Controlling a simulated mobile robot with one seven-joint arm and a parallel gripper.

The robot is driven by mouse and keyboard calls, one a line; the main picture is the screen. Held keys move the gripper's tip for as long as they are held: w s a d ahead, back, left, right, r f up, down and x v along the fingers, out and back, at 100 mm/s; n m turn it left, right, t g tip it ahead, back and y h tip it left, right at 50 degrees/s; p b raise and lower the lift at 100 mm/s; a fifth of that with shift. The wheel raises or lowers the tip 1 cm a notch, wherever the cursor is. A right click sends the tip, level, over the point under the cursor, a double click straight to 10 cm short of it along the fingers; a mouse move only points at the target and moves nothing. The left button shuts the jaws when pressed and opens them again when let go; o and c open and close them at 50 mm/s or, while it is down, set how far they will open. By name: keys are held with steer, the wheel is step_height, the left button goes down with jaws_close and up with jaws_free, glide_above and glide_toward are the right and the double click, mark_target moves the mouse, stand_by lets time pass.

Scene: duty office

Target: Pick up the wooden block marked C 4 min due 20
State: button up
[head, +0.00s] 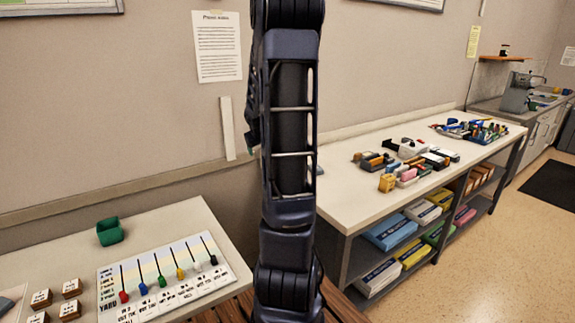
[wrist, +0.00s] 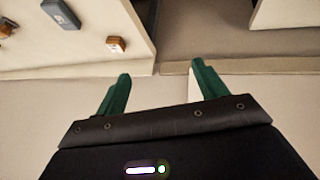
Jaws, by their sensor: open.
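Several small wooden blocks with white labelled tops (head: 71,288) sit at the left end of the near table in the head view. Their print is too small to read, so I cannot tell which is marked C 4 min due 20. My gripper (wrist: 160,82) shows in the wrist view with two green fingers spread apart and nothing between them. It points toward bare surfaces, apart from any block. In the head view my arm stands upright in the middle, and my gripper is out of frame.
The near table (head: 175,215) holds a green bin (head: 110,231) and a board with coloured sliders (head: 165,275). A long bench (head: 350,205) with tools and boxes stands at the right. The wrist view shows a small orange-brown item (wrist: 116,44) and a grey box (wrist: 61,14) on a pale surface.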

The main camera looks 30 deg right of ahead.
steer(key=w+d+f+t, duration=0.1)
steer(key=w+d+f, duration=0.1)
steer(key=d+f, duration=0.2)
steer(key=w+d+f+m+t, duration=0.1)
steer(key=d+f, duration=0.3)
steer(key=d, duration=0.6)
steer(key=w+d+f+t+y, duration=0.1)
steer(key=w+d+f, duration=0.3)
steer(key=d, duration=0.4)
steer(key=shift+f+m+t, duration=0.4)
steer(key=shift+f+t, duration=0.1)
steer(key=shift+x, duration=2.8)
steer(key=shift+w+r+x, duration=0.1)
steer(key=shift+r+x, duration=0.05)
steer(key=shift+x, duration=1.15)
steer(key=shift+w+r+x, duration=0.1)
steer(key=shift+x, duration=1.2)
steer(key=c, duration=1.1)
